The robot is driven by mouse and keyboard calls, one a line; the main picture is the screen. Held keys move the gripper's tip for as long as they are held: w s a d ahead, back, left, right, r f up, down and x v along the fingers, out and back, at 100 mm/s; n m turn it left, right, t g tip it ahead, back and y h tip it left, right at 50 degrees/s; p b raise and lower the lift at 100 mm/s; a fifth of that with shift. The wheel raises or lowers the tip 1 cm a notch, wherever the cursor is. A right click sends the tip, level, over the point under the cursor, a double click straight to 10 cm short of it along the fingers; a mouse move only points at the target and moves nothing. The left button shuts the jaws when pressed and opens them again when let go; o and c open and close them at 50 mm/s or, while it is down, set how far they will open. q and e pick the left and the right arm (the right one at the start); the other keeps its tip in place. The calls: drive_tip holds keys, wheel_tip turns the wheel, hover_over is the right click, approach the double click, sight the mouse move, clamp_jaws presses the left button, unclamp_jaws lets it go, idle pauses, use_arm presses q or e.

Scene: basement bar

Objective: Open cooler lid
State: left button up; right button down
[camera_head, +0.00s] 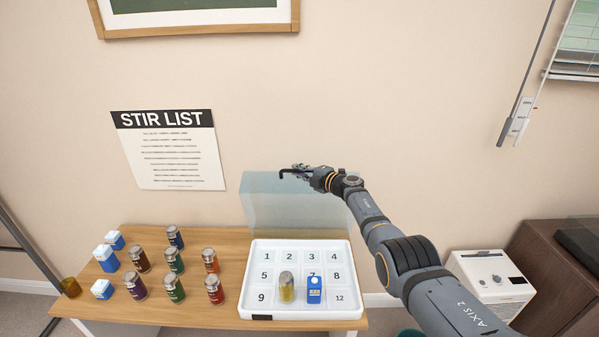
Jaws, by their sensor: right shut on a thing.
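The cooler (244,285) is a shallow white box with numbered compartments at the right end of the wooden table. Its translucent pale blue lid (285,215) stands raised, roughly upright, along the back edge. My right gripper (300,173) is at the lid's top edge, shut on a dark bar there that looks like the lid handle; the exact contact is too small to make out. A yellowish jar (286,286) with a grey cap and a blue box-like item (314,289) stand inside the cooler's lower middle compartments. My left gripper is out of view.
Several capped jars (174,262) and blue-and-white containers (106,258) stand on the table's (210,312) left half. An amber cup (71,287) is at the left edge. A white appliance (490,275) and a brown cabinet (555,275) stand right. The wall is close behind.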

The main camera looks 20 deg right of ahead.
drive_tip(key=shift+f, duration=0.1)
drive_tip(key=c, duration=1.4)
unclamp_jaws()
drive_tip(key=shift+o, duration=0.2)
drive_tip(key=shift+v, duration=0.85)
drive_tip(key=v, duration=1)
drive_tip(key=shift+d, duration=0.15)
drive_tip(key=shift+c, duration=0.5)
